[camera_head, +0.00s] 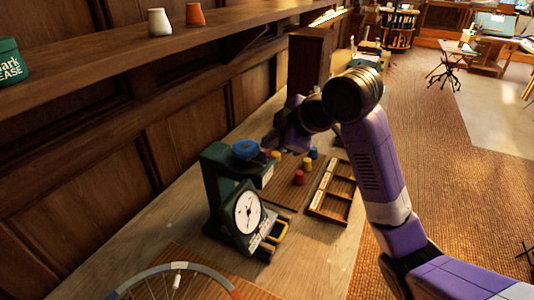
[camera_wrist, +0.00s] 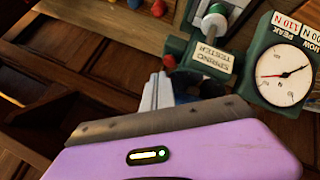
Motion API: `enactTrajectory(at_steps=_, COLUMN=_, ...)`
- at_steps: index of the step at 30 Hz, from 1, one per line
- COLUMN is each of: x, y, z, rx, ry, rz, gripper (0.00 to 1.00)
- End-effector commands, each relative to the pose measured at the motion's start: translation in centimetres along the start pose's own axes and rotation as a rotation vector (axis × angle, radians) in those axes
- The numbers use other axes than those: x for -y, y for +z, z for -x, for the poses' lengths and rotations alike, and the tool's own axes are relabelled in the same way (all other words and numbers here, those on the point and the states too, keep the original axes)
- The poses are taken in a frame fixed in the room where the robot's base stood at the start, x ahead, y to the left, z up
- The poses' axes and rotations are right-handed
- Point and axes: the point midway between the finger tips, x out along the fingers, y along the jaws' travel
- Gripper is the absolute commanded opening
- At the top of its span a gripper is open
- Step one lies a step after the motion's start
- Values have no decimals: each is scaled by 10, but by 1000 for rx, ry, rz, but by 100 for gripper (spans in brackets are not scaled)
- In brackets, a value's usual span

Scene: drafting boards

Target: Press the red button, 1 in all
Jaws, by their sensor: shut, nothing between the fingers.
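A small red button (camera_wrist: 169,61) shows in the wrist view on the dark green spring tester (camera_wrist: 180,47), beside its "SPRING TESTER" label. My gripper (camera_wrist: 159,76) is shut and empty. Its pale fingertips appear just below the red button in the picture; I cannot tell whether they touch it. In the head view my gripper (camera_head: 268,143) is above the tester (camera_head: 217,180), near its blue round top (camera_head: 245,149). I cannot make out the red button there.
The tester's white dial (camera_head: 247,212) faces the front. Several coloured pegs, including a red one (camera_head: 299,178), stand behind it near a wooden compartment tray (camera_head: 330,193). A wheel rim (camera_head: 178,268) lies in front. A shelf (camera_head: 150,48) runs along the panelled wall.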

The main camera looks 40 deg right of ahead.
Motion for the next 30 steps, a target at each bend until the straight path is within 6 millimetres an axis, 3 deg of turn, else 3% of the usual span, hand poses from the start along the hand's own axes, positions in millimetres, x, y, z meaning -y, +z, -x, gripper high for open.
enactTrajectory(at_steps=30, x=5, y=5, z=-6, rx=0, ry=0, rz=0, gripper=0)
